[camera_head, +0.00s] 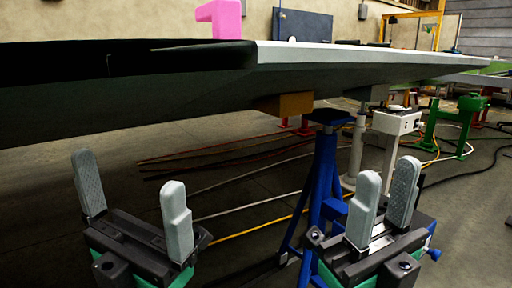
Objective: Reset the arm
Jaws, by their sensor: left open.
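My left gripper (127,172) is at the lower left, with its two grey fingers pointing up and spread wide apart. Nothing is between them. My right gripper (388,170) is at the lower right, its fingers also pointing up with a narrower visible gap and nothing held. Both grippers appear below the long wing (340,62) in the picture and seem clear of it. The wing has a dark left part and a pale upper surface running to the right.
A blue stand (322,165) rises under the wing, behind my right gripper. A pink block (222,18) sits on top of the wing, and an orange block (286,104) is under it. A green stand (453,122) is at the right. Cables cross the floor.

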